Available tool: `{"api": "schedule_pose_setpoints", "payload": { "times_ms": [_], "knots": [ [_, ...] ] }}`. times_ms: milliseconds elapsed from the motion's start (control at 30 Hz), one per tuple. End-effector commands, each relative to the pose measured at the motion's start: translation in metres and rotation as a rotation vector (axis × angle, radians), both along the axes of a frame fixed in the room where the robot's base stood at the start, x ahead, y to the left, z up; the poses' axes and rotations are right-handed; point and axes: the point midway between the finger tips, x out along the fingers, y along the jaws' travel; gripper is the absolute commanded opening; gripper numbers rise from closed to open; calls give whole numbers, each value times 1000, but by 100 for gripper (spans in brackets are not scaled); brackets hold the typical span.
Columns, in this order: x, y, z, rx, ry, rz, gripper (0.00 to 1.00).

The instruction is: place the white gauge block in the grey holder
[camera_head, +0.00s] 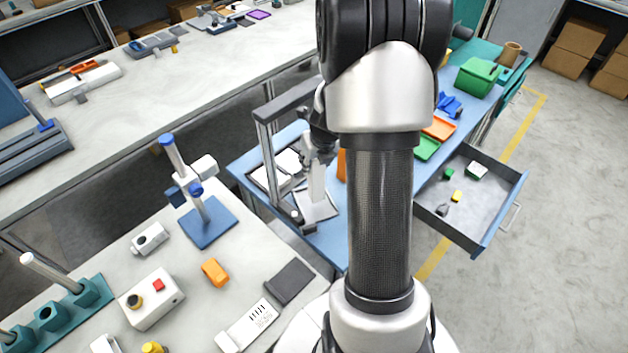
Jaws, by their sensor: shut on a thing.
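My gripper (316,158) is shut on a tall pale block, which I take as the white gauge block (317,184), and holds it upright. The block's upper end is between the fingers. Its lower end is over or on a light grey piece with a dark rim, likely the grey holder (320,211), on the blue table. I cannot tell whether the block touches it. My own arm covers much of the table to the right of the block.
A dark-framed tray (257,180) with white pieces lies left of the block, beside a grey upright frame (264,135). An orange piece (341,165) stands close on the right. An open drawer (487,212) holds several small items. A cluttered white bench (230,270) is in front.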

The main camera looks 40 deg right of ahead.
Motion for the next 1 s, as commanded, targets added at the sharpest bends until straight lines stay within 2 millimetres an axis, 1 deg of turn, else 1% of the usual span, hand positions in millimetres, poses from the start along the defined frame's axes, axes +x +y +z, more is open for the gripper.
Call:
{"api": "schedule_pose_setpoints", "payload": {
  "times_ms": [33,167,300,367,633,767,800,1000],
  "knots": [
    [1,-1,-7,-2,-2,0,0],
    [1,0,-16,-2,-2,0,0],
    [1,0,-36,-1,-2,0,0],
    [1,0,-42,-1,-3,1,0],
    [1,0,-40,-1,-3,1,0],
    [1,0,-44,-1,-3,1,0],
    [1,0,-44,-1,-2,1,35],
    [0,0,-44,-1,-1,1,48]
  ]
}}
